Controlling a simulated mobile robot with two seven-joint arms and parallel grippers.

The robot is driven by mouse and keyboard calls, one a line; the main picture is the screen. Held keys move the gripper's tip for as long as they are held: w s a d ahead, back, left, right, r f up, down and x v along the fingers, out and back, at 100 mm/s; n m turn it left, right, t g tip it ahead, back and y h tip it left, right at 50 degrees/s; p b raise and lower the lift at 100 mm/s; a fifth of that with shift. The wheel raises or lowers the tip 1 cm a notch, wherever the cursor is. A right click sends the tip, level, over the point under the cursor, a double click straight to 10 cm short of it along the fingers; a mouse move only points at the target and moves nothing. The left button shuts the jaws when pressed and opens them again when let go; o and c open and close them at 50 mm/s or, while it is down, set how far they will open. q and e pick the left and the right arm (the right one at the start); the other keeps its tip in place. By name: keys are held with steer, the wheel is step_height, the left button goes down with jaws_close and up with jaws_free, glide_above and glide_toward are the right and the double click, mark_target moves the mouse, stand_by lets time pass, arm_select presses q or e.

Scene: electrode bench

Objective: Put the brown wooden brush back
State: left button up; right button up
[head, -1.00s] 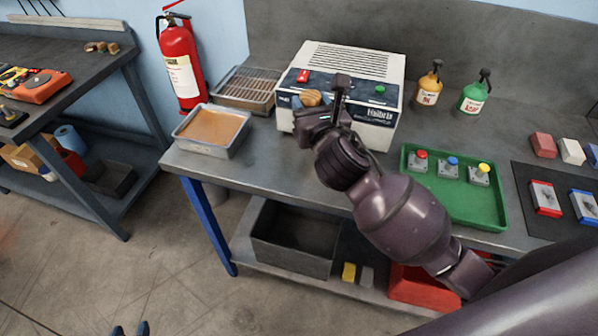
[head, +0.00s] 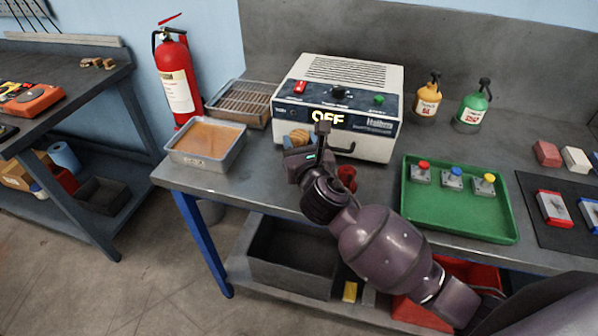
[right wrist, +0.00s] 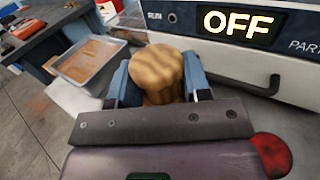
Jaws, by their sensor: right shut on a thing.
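The brown wooden brush (head: 299,136) is held in my right gripper (head: 310,138), in front of the machine's left front. In the right wrist view the brush's rounded striped wood (right wrist: 158,70) stands between the two blue fingers of the right gripper (right wrist: 158,84). The gripper is shut on it. The brush's lower end is hidden by the gripper, so I cannot tell whether it touches the bench. My left gripper is not in view.
The white machine (head: 345,80) shows OFF. A metal tray with orange-brown content (head: 238,150) stands left, a wire-rack tray (head: 240,98) behind it. A red rounded thing (head: 347,174) is beside my right wrist. A green tray (head: 460,215) with several buttons lies right.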

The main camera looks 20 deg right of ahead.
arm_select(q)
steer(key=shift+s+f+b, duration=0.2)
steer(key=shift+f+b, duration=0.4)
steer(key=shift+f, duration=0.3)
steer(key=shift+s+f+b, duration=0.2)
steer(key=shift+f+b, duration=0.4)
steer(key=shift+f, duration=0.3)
arm_select(e)
steer(key=shift+f, duration=3.85)
steer(key=shift+f, duration=0.1)
steer(key=o, duration=1)
steer(key=shift+s, duration=0.15)
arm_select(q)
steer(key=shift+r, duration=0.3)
arm_select(e)
steer(key=s, duration=1.1)
steer(key=shift+s+a, duration=0.25)
steer(key=shift+s, duration=0.1)
